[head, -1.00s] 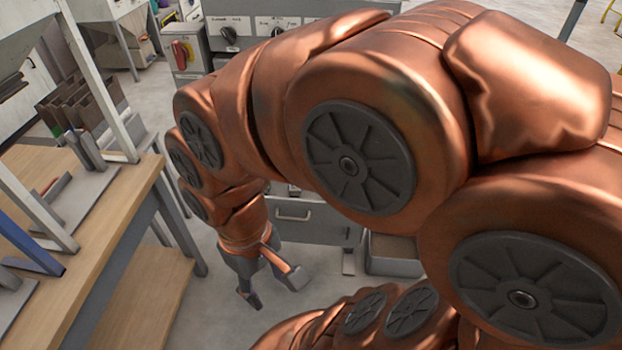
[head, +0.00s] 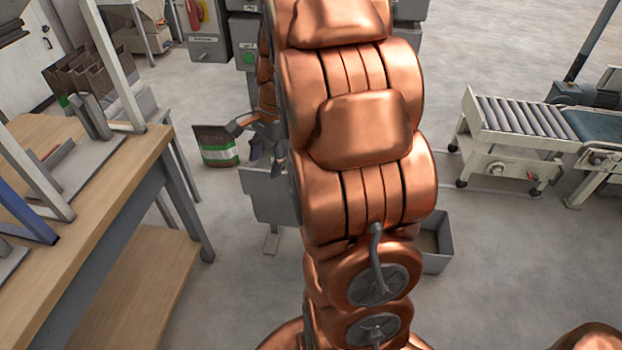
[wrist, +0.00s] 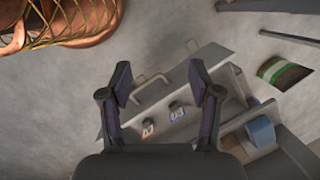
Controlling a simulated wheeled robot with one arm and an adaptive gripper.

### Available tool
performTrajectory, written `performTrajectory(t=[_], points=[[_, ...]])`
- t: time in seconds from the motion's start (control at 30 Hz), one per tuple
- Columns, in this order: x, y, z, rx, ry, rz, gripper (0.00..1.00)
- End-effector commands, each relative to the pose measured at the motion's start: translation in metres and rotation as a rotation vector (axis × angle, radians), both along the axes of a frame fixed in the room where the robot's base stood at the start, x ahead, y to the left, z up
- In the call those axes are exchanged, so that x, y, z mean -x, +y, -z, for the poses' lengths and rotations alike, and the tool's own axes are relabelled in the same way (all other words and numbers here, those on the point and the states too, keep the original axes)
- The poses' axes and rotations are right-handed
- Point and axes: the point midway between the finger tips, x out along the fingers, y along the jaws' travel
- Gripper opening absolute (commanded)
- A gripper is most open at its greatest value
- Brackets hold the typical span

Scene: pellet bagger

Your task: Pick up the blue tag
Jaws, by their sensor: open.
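My gripper (head: 266,152) is open and empty; in the head view my arm partly hides it. In the wrist view my gripper (wrist: 160,72) shows two dark fingers spread apart above a grey cabinet front with a handle. Two small tags hang or lie on that grey surface, seen between and below the fingers. The right one (wrist: 177,113) has a bluish mark and looks like the blue tag. The left tag (wrist: 148,130) has an orange-brown mark. Both are apart from the fingers. The tags cannot be made out in the head view.
A grey cabinet (head: 262,196) stands below my gripper, with a handle (wrist: 152,88) on it. A brown and green bag (head: 217,153) stands behind. A wooden workbench (head: 140,165) is left, a roller conveyor (head: 515,118) right.

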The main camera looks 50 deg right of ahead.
Motion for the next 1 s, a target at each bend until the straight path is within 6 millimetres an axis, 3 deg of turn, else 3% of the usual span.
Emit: performTrajectory(t=[0.03, 0.2, 0.5, 0.7, 1.0], points=[[-0.009, -0.02, 0.019, -0.013, 0.003, 0.086, 0.62], [-0.032, -0.083, 0.056, -0.059, 0.003, 0.37, 0.62], [-0.049, -0.191, 0.119, -0.15, -0.004, 0.814, 0.62], [-0.049, -0.223, 0.136, -0.183, -0.007, 0.945, 0.62], [-0.054, -0.225, 0.155, -0.193, -0.005, 0.974, 0.62]])
